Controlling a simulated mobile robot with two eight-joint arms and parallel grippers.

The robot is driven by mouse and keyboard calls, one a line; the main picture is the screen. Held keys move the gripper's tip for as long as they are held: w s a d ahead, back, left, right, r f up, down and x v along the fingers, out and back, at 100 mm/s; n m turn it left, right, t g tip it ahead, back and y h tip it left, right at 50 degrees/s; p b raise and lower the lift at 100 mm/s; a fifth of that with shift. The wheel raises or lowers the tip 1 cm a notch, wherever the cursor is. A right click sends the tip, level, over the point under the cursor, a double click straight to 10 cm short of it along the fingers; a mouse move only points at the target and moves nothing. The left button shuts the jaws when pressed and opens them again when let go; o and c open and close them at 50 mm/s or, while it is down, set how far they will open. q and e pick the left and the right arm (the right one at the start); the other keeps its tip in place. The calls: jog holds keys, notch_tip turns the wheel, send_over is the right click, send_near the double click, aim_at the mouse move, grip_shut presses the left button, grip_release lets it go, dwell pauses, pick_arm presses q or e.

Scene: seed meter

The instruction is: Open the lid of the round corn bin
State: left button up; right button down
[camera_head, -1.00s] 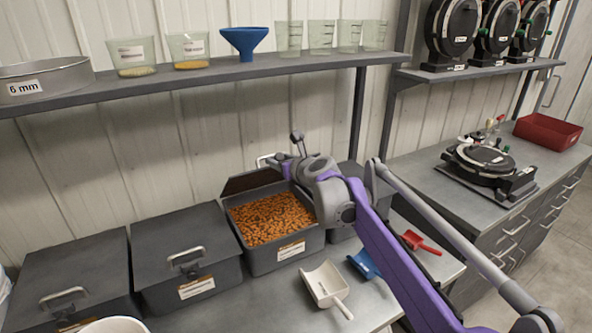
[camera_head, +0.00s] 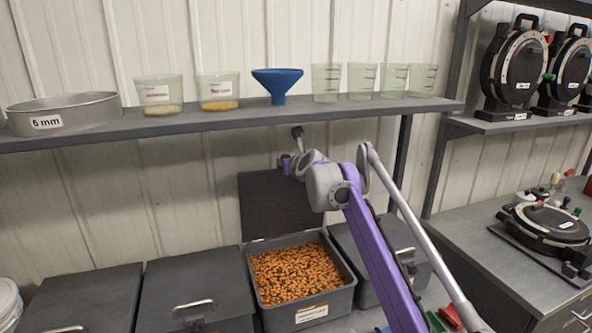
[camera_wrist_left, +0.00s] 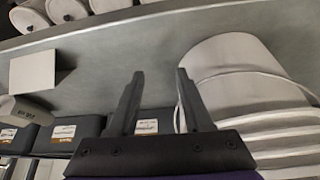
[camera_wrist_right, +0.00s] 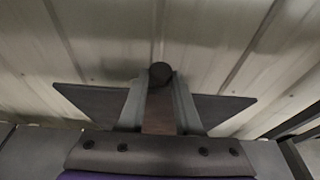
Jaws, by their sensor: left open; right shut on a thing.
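The corn bin (camera_head: 275,318) is a dark grey box, squarish rather than round in the head view, full of orange kernels (camera_head: 295,272). Its dark lid (camera_head: 272,210) stands up about vertical along the back rim, facing forward. My right gripper (camera_wrist_right: 160,85) is shut on the lid at its handle; in the right wrist view the lid (camera_wrist_right: 215,108) spreads out on both sides of the fingers. In the head view my right arm covers the lid's right edge. My left gripper (camera_wrist_left: 160,74) is open and empty, seen only in the left wrist view.
Closed grey bins stand left (camera_head: 195,280) and right (camera_head: 365,245) of the open one. A shelf (camera_head: 240,113) with a blue funnel (camera_head: 277,82) and clear beakers overhangs the bins. White buckets (camera_wrist_left: 235,75) are near my left gripper. A metal wall is behind.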

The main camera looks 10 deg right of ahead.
pick_arm(q)
jog(key=shift+w+d+r, duration=0.1)
jog(key=shift+w+r, duration=0.15)
jog(key=shift+r, duration=0.2)
pick_arm(e)
jog(key=shift+w+r, duration=0.15)
jog(key=shift+w, duration=0.4)
jog(key=shift+w+r, duration=0.15)
jog(key=shift+w, duration=0.35)
pick_arm(q)
jog(key=shift+s, duration=0.1)
pick_arm(e)
jog(key=c, duration=0.6)
grip_release()
jog(key=shift+s, duration=0.15)
pick_arm(q)
jog(key=shift+f, duration=0.1)
